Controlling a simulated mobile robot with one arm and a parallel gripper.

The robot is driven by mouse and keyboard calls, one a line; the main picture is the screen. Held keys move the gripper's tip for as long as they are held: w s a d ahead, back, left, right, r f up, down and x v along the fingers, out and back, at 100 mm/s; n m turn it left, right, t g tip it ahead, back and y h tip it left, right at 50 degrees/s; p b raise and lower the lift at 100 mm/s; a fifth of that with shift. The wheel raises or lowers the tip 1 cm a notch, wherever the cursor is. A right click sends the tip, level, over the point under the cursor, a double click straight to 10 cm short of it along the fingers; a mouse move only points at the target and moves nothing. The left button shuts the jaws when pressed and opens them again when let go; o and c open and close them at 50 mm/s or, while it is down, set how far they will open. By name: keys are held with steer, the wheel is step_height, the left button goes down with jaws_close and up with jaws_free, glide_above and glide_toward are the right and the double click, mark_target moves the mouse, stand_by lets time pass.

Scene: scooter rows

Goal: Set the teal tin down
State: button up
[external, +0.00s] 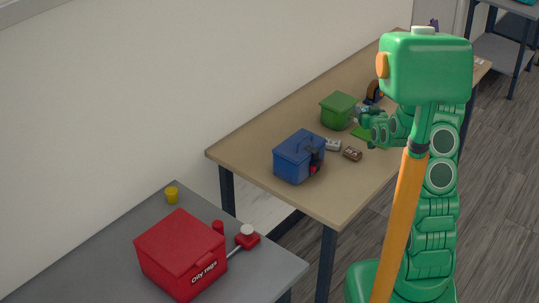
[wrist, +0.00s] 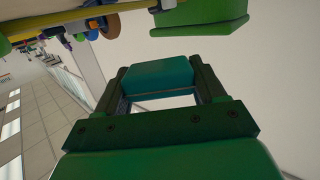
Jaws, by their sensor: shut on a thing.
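My gripper (wrist: 160,86) is shut on the teal tin (wrist: 158,74), which sits between its two fingers in the wrist view. In the external view my gripper (external: 368,119) is over the wooden table (external: 262,131), just right of a green lidded box (external: 338,110). I cannot make out the tin clearly in that view, nor whether it touches anything below. A flat bright green piece (external: 368,136) lies on the table just below my gripper.
A blue box (external: 298,157), a small grey item (external: 332,145) and a brown item (external: 352,154) stand nearer the table's front end. An orange and dark item (external: 374,92) is behind my gripper. A red bin (external: 181,254) stands on a separate grey table.

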steer(key=shift+w+a+m+h, duration=0.1)
steer(key=shift+w+m+h, duration=0.4)
steer(key=shift+h, duration=0.4)
steer(key=shift+s, duration=0.1)
steer(key=shift+s+f, duration=0.1)
stand_by(0.5)
steer(key=shift+s+d+f+n+g+y, duration=0.2)
steer(key=shift+s+n+y, duration=0.2)
steer(key=shift+y, duration=0.15)
steer(key=shift+s+d+f+n+g+y, duration=0.1)
steer(key=shift+s+d+n+y, duration=0.1)
steer(key=shift+s+n+y, duration=0.3)
steer(key=s+a+n+g+y, duration=0.1)
steer(key=s+n+g+y, duration=0.3)
steer(key=s, duration=1.3)
steer(key=n+y, duration=0.3)
steer(key=y, duration=0.2)
steer(key=shift+r, duration=0.25)
steer(key=shift+f, duration=4.8)
steer(key=shift+f, duration=0.1)
steer(key=o, duration=1)
